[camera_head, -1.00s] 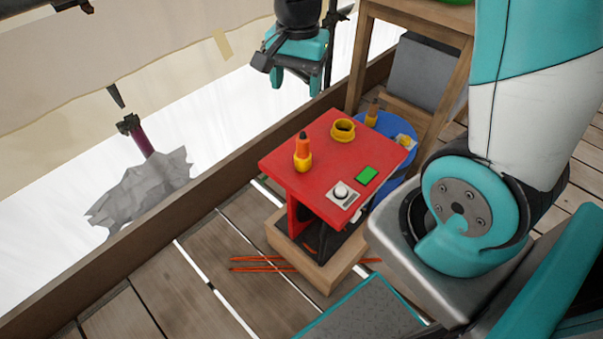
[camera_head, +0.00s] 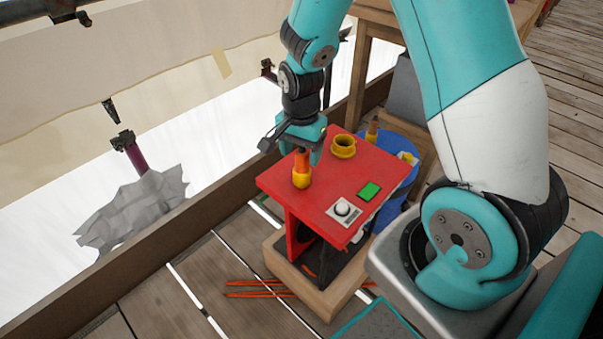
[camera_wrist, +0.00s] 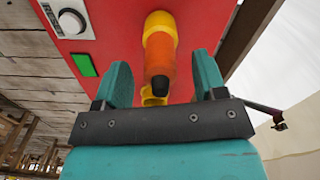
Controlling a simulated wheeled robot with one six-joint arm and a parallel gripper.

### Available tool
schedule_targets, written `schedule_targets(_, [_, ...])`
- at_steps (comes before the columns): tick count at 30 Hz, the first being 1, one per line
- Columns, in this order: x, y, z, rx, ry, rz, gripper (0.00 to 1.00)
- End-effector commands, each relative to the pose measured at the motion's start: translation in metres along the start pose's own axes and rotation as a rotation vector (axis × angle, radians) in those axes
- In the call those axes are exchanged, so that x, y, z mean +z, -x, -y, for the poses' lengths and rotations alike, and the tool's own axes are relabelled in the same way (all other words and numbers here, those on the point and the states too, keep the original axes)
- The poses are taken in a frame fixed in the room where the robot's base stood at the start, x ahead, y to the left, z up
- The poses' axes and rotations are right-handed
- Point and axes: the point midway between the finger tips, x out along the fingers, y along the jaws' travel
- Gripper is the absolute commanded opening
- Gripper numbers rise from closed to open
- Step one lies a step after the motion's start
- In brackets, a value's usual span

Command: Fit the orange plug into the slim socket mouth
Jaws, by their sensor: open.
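The orange plug (camera_head: 301,168) stands upright on the red table, its lower end in a slim yellow piece (camera_head: 301,181); I cannot tell how deep it sits. Its dark top points up to my gripper (camera_head: 302,152), which is open above it, fingers pointing down. In the wrist view the orange plug (camera_wrist: 158,55) lies between the two spread teal fingers, with a gap on each side. A wider yellow ring-shaped socket (camera_head: 344,142) stands apart near the back edge; in the wrist view the plug partly hides it.
The red table (camera_head: 322,190) also carries a green square (camera_head: 369,191) and a white plate with a round knob (camera_head: 343,211). A blue tub (camera_head: 402,150) with some items stands behind it. A wooden beam (camera_head: 150,254) runs along the left. Orange rods lie on the planks.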

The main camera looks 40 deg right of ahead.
Motion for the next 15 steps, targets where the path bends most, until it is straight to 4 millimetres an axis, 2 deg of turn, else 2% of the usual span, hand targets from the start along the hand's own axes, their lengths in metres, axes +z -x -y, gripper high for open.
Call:
schedule_targets(1, [0.001, -0.013, -0.001, 0.004, 0.000, 0.002, 0.65])
schedule_targets(6, [0.001, -0.034, -0.001, 0.002, 0.000, 0.001, 0.65])
schedule_targets(15, [0.000, -0.038, -0.001, 0.000, 0.000, 0.000, 0.65])
